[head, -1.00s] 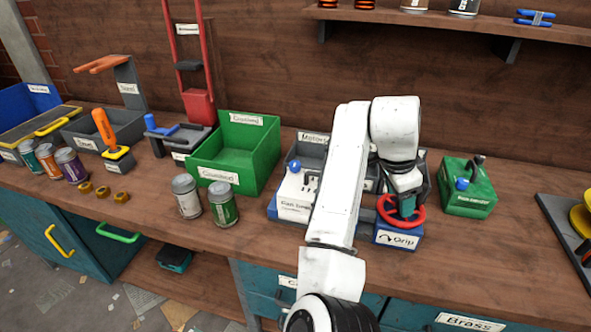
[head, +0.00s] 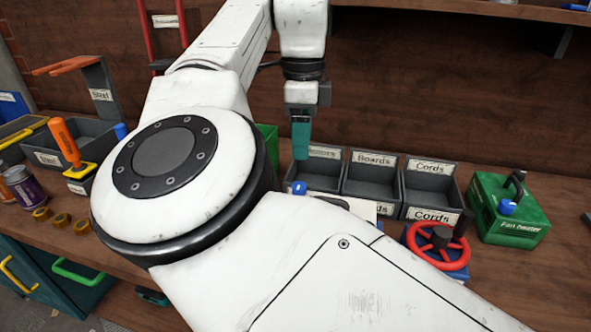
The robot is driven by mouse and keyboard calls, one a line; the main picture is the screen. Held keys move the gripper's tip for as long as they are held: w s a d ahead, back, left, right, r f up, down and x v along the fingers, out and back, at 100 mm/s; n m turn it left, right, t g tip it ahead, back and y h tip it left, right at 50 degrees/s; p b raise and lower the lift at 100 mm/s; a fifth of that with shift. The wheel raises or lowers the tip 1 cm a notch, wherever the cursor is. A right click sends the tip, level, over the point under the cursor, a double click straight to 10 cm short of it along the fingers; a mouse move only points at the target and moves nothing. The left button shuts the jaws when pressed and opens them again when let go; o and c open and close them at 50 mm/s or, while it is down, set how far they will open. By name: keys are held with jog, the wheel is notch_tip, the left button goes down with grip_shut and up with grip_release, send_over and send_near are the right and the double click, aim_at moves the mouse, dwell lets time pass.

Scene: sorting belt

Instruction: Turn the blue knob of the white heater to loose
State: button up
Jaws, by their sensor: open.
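The white heater (head: 362,208) stands on the bench in front of the grey bins, mostly hidden behind my own arm. Its blue knob (head: 299,187) shows just above the arm's edge; its scale and the knob's setting cannot be read. My gripper (head: 301,153) points down, with teal fingers seen edge-on. It is open and empty. It appears above and behind the blue knob in the picture, apart from it, in front of the leftmost grey bin.
A green heater (head: 508,222) with its own blue knob (head: 507,207) stands at the right. A red wheel (head: 436,244) on a blue base is left of it. Grey bins (head: 372,180) line the back. An orange-handled tool (head: 66,143) stands at the left.

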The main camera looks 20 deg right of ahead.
jog(key=f, duration=0.3)
jog(key=f+b, duration=0.1)
jog(key=f, duration=0.6)
jog(key=shift+w+f, duration=0.25)
jog(key=shift+f, duration=0.1)
jog(key=shift+c, duration=0.4)
jog(key=c, duration=1)
